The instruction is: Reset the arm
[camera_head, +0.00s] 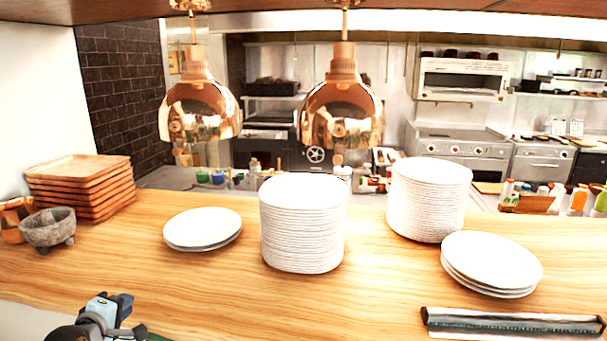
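My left gripper (121,306) shows at the bottom left of the head view, low at the front edge of the wooden counter (330,305). It is small and partly cut off, and I cannot tell whether its fingers are open or shut. I see nothing held in it. It is apart from the plates and the bowl. My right arm and gripper do not show.
Tall plate stacks (302,225) (430,200) and short stacks (203,228) (491,263) stand on the counter. Wooden trays (82,185) and a stone bowl (48,229) are left. A dark-edged strip (512,322) lies front right. Copper lamps (200,110) (341,112) hang above.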

